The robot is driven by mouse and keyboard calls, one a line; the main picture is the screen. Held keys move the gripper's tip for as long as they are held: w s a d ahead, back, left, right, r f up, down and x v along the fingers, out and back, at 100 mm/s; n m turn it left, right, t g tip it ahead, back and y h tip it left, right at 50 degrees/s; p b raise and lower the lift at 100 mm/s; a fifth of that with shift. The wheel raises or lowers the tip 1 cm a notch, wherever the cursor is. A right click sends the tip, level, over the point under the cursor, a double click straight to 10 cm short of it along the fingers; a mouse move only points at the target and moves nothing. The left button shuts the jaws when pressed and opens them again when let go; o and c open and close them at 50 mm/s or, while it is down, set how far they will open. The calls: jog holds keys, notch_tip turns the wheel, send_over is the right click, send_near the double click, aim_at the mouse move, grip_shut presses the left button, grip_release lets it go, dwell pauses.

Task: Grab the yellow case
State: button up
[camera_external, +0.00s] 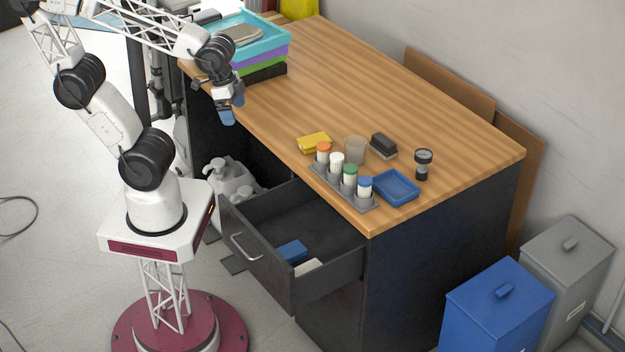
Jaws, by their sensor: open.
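A small yellow case (314,142) lies flat on the wooden desk, near its front edge and behind a row of capped bottles. My gripper (228,114) is at the upper left, by the desk's front left edge and below the stacked trays. It is open, with blue fingertips pointing down, and I see nothing between them. It is well to the left of the yellow case, and apart from it.
Bottles in a grey rack (342,189), a beaker (355,150), a dark block (383,145), a blue tray (396,188) and a gauge (423,164) surround the case's right side. Stacked trays (262,55) stand at upper left. An open drawer (262,270) juts out. The desk middle (370,85) is clear.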

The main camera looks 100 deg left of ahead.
jog(key=shift+o, duration=0.4)
jog(key=shift+w, duration=0.1)
jog(key=w+a+f+n+t+y, duration=0.1)
jog(key=w+a+f+n+t, duration=0.1)
jog(key=w+a+f+t, duration=0.3)
jog(key=w+a+f+n, duration=0.1)
jog(key=w+a+f, duration=0.2)
jog(key=w+f, duration=0.45)
jog(key=a+f+n+t+y, duration=0.1)
jog(key=a+f+y, duration=0.1)
jog(key=a+f, duration=0.1)
jog(key=s+a+f+n+t+y, duration=0.1)
jog(key=a+f+y, duration=0.1)
jog(key=a+f, duration=0.2)
jog(key=a+f+n+t+y, duration=0.1)
jog(key=a+f+n+y, duration=0.1)
jog(key=a, duration=0.3)
jog(key=shift+s+f+y, duration=0.2)
jog(key=shift+f+y, duration=0.2)
jog(key=shift+f, duration=0.35)
jog(key=shift+s+a+f+n+y, duration=0.25)
jog(key=shift+a+n+y, duration=0.05)
jog(key=shift+a, duration=0.1)
